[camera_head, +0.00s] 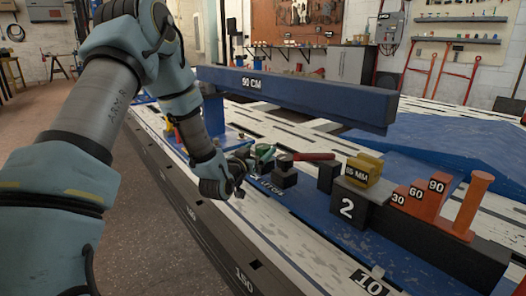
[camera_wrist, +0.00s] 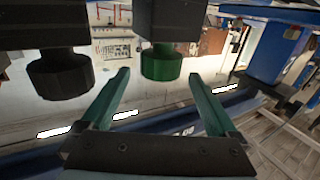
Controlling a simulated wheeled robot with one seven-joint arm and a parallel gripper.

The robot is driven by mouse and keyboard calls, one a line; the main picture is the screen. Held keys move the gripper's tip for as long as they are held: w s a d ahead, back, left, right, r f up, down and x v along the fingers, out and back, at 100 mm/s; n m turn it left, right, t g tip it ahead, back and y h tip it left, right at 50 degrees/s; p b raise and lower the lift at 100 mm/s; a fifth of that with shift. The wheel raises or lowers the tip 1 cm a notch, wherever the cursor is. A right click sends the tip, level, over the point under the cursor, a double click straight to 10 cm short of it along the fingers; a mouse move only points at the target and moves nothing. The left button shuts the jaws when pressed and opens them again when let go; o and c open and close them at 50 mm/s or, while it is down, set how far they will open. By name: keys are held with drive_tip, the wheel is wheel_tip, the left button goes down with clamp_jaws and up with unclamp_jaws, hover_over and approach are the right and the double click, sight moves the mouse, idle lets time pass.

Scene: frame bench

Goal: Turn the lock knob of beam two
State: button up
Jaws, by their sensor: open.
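In the wrist view, a green ribbed knob (camera_wrist: 161,63) sits on a dark block, just beyond and between the tips of my gripper's teal fingers (camera_wrist: 160,76). The fingers are apart with nothing held. A black knob (camera_wrist: 61,75) on another dark block is to the left, outside the fingers. In the head view, my gripper (camera_head: 238,184) is low over the bench edge, close to a green part (camera_head: 263,154). Which knob belongs to beam two is not marked in view. A blue beam (camera_head: 300,90) labelled 90 CM spans above the bench.
A black block (camera_head: 347,208) marked 2 carries a yellow 15 MM piece (camera_head: 364,169). A red-handled lever (camera_head: 305,157) lies right of my gripper. Orange steps (camera_head: 423,200) marked 30, 60, 90 and an orange post (camera_head: 472,205) stand farther right. The floor at left is open.

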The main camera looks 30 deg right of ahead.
sight(259, 149)
drive_tip(key=shift+b+x, duration=0.3)
drive_tip(key=shift+x, duration=1.5)
drive_tip(key=c, duration=1.4)
drive_tip(key=shift+o, duration=0.2)
